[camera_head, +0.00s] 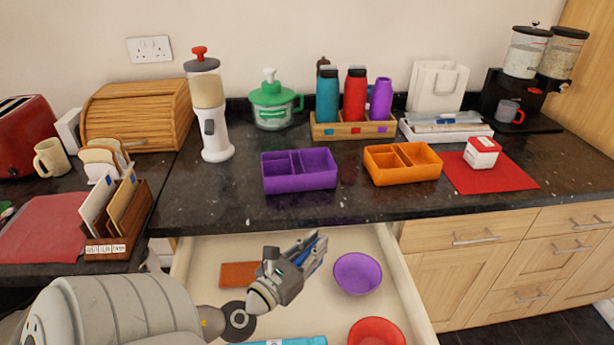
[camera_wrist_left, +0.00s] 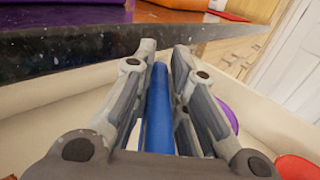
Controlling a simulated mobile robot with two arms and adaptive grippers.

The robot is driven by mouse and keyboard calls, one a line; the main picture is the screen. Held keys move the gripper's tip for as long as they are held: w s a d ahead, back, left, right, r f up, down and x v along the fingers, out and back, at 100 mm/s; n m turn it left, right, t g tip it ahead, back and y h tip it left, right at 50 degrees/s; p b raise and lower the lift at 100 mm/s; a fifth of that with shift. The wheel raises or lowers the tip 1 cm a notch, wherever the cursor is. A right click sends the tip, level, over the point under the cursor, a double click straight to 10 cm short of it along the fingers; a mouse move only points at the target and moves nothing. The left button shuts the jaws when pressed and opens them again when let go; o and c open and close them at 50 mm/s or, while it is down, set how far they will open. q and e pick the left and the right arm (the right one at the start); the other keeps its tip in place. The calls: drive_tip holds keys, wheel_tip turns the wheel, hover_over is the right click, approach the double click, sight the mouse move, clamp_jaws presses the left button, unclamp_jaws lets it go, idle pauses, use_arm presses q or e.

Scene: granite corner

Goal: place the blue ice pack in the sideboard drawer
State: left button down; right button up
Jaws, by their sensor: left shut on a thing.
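The blue ice pack (camera_wrist_left: 158,115) is held edge-on between the fingers of my left gripper (camera_wrist_left: 163,52) in the left wrist view. In the head view, a thin strip of the blue ice pack (camera_head: 316,259) shows beside my left gripper (camera_head: 318,242); the rest is hidden by the fingers. The gripper is shut on it. The sideboard drawer (camera_head: 408,287) is pulled open below the dark counter. My left gripper and the pack are over the drawer, near its back, and look above its floor. My right gripper is not in view.
The drawer holds a purple bowl (camera_head: 358,273), a red bowl (camera_head: 376,332), a flat orange-brown item (camera_head: 239,274) and a light blue item (camera_head: 290,342). The counter edge (camera_head: 300,217) lies just behind the gripper. Purple (camera_head: 300,181) and orange (camera_head: 403,174) divided boxes stand on the counter.

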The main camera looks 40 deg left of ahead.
use_arm(q)
drive_tip(key=shift+s+a+f, duration=0.15)
drive_tip(key=shift+a+f, duration=0.2)
drive_tip(key=shift+f, duration=0.15)
drive_tip(key=f, duration=0.2)
drive_tip(key=f+b, duration=0.1)
drive_tip(key=shift+s+a, duration=0.25)
drive_tip(key=shift+a, duration=0.05)
drive_tip(key=shift+f, duration=0.4)
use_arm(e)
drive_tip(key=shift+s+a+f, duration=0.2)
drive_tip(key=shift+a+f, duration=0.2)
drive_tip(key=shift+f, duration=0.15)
use_arm(q)
drive_tip(key=shift+f, duration=0.1)
drive_tip(key=c, duration=1.4)
unclamp_jaws()
drive_tip(key=shift+c, duration=0.2)
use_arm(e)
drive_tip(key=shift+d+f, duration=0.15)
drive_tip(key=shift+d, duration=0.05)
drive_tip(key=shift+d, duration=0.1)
